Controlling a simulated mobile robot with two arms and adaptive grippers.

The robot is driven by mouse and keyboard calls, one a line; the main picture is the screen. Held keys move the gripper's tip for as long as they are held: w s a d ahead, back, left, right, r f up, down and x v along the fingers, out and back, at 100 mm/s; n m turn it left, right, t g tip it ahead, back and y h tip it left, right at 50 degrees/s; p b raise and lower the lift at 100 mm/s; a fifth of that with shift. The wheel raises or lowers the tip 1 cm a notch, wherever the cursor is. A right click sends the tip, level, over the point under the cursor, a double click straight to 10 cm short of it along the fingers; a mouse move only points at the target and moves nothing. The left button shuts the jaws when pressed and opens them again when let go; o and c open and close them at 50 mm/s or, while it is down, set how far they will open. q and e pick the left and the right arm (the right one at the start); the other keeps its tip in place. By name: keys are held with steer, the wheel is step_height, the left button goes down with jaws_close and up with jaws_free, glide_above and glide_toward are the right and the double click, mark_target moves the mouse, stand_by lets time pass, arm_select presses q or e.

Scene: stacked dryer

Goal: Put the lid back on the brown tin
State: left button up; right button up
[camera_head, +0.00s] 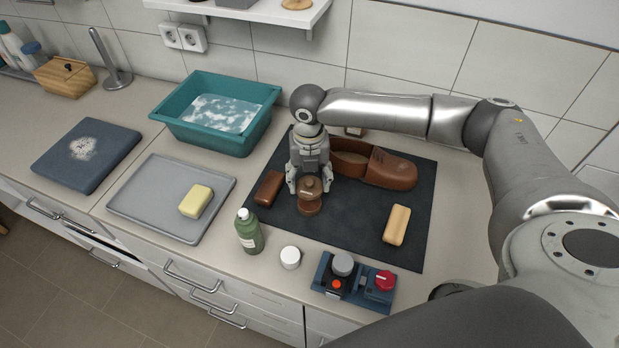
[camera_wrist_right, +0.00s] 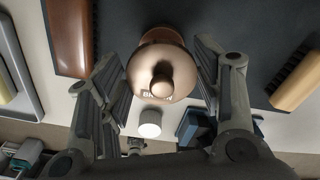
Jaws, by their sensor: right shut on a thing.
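The small brown tin (camera_head: 309,208) stands on the dark mat (camera_head: 350,240). Its lid (camera_head: 311,187), a copper-brown disc with a round knob, is at the top of the tin, between my right gripper's fingers. My right gripper (camera_head: 309,188) points down and is shut on the lid. In the right wrist view the lid (camera_wrist_right: 150,66) faces the camera with a finger on each side, and covers much of the tin (camera_wrist_right: 163,35). I cannot tell whether the lid is fully seated. My left gripper is not in view.
A brown shoe (camera_head: 392,170) lies behind on the mat, a dark brown brush (camera_head: 268,188) left, a tan brush (camera_head: 397,225) right. A green bottle (camera_head: 248,233), a white jar (camera_head: 290,257) and a blue holder (camera_head: 325,278) stand along the front. A teal basin (camera_head: 190,132) is back left.

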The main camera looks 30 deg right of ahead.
step_height(320, 180, down, 3)
steer(key=b, duration=0.3)
steer(key=shift+f, duration=0.4)
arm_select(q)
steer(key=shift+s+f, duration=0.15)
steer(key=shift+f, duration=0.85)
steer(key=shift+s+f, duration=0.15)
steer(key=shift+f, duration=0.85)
arm_select(e)
steer(key=shift+f, duration=0.6)
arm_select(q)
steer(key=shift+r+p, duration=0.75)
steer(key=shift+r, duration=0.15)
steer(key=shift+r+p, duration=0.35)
arm_select(e)
steer(key=shift+f, duration=0.15)
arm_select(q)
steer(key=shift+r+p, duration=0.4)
arm_select(e)
steer(key=o, duration=0.8)
